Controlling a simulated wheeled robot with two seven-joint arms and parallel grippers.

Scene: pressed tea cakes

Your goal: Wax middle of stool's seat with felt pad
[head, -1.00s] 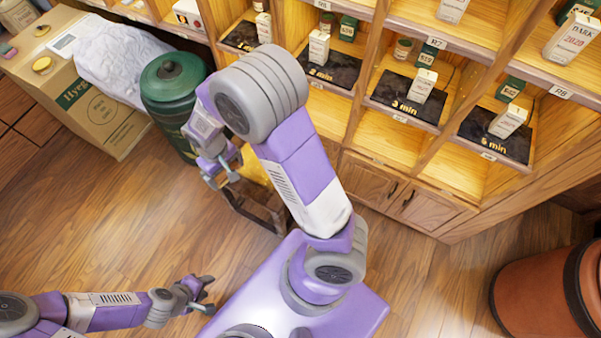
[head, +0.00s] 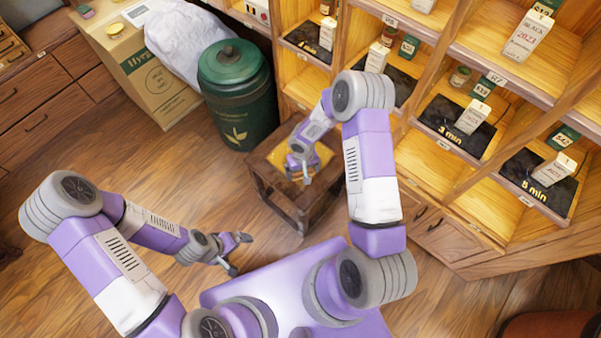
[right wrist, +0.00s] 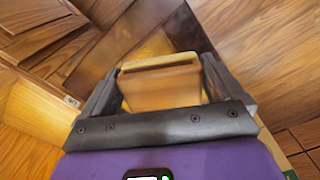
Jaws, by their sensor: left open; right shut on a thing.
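The stool (head: 264,164) is a dark wooden stool with a square seat, standing by the shelves in the head view. A yellow patch (head: 322,155) shows in the middle of its seat, partly covered by my right gripper (head: 299,178). In the right wrist view, my right gripper is shut on the felt pad (right wrist: 160,88), a tan block between its fingers. The dark seat (right wrist: 112,52) and the yellow patch (right wrist: 152,46) show beyond the pad. I cannot tell whether the pad touches the seat.
A green lidded canister (head: 240,105) stands close behind the stool on the left. A cardboard box (head: 150,75) with a white sack (head: 188,45) is farther left. Wooden shelves (head: 420,160) with packages rise on the right. The floor (head: 130,175) left of the stool is clear.

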